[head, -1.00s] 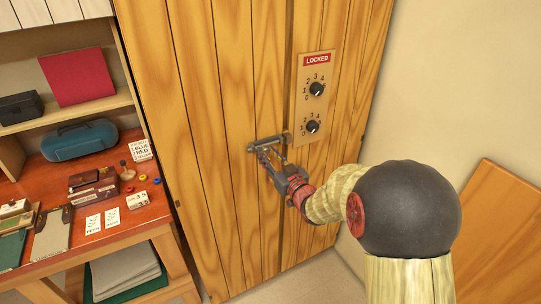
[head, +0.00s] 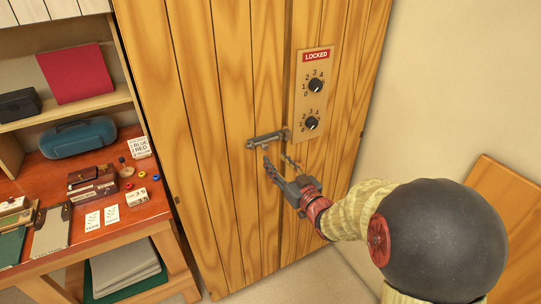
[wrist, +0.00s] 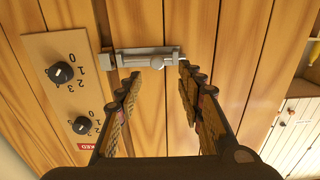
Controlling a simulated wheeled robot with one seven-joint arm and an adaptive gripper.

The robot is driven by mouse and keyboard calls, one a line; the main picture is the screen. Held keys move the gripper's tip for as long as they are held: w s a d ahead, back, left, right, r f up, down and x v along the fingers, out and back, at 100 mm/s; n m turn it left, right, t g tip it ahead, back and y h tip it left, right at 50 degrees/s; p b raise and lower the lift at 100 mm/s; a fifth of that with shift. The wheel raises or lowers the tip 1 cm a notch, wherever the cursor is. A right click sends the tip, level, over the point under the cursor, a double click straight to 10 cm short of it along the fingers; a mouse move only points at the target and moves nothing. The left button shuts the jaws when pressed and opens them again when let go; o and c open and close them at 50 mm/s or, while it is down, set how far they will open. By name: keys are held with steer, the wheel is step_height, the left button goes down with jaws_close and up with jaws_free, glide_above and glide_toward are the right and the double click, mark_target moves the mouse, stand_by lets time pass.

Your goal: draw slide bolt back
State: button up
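The grey metal slide bolt (head: 264,140) is mounted on the wooden door (head: 230,210), beside the gap between two door panels. It also shows in the wrist view (wrist: 140,59), with a small knob hanging at its lower side and a keeper (wrist: 106,61) at its left end. I cannot tell for sure how far the rod sits in the keeper. My gripper (head: 278,160) is just below and in front of the bolt, apart from it. In the wrist view my gripper (wrist: 158,76) has its fingers spread, with nothing between them and the knob beyond the tips.
A panel (head: 314,97) with a red LOCKED sign (head: 316,56) and two black dials is right of the bolt. A workbench (head: 120,215) with boxes, cards and a blue case (head: 78,138) stands left. A wooden board (head: 510,215) leans at the right wall.

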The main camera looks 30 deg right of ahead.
steer(key=s, duration=0.5)
stand_by(0.4)
